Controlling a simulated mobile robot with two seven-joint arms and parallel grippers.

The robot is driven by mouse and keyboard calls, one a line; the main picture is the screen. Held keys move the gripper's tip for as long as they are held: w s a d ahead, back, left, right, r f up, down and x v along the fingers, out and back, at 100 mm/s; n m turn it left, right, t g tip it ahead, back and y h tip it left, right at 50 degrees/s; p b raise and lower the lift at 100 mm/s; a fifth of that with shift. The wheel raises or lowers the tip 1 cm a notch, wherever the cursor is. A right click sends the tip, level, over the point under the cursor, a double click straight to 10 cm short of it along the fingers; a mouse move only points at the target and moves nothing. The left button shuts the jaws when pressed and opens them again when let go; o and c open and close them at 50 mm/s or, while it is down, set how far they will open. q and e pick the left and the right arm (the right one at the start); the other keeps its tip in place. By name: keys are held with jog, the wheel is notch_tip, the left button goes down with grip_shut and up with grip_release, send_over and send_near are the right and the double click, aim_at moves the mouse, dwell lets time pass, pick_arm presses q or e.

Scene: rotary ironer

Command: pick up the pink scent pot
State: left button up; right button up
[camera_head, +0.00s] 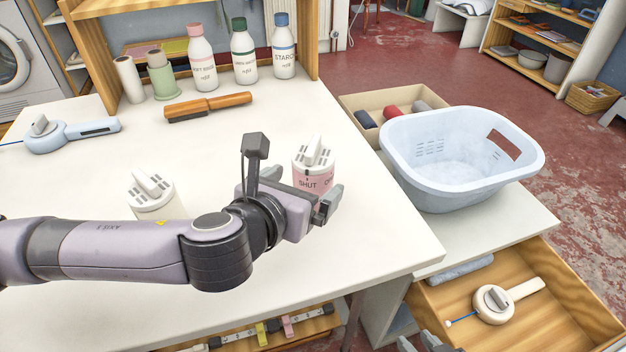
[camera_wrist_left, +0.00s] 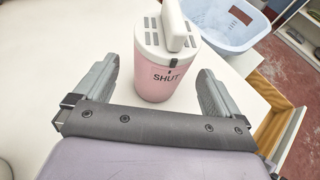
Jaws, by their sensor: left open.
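The pink scent pot (camera_head: 312,180) stands upright on the white tabletop, near its right edge. It has a white lid with a raised bar and slots, and the word SHUT faces my left gripper. My left gripper (camera_head: 309,197) is open beside the pot. In the left wrist view the pot (camera_wrist_left: 160,72) stands between and slightly beyond the open fingers of the left gripper (camera_wrist_left: 158,76), with gaps on both sides. My right gripper (camera_head: 428,342) shows only partly at the bottom edge, by the open drawer; its jaw state is unclear.
A similar white-lidded pot (camera_head: 153,195) stands left, partly behind my left arm. A brush (camera_head: 208,106), bottles (camera_head: 243,55) and a pale blue device (camera_head: 70,132) are further back. A basin (camera_head: 460,160) sits right, above an open drawer (camera_head: 530,300).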

aim_at(313, 144)
pick_arm(q)
jog(key=shift+x, duration=2.15)
jog(key=shift+c, duration=0.4)
jog(key=c, duration=1)
notch_tip(313, 144, up, 10)
jog(key=shift+r, duration=0.1)
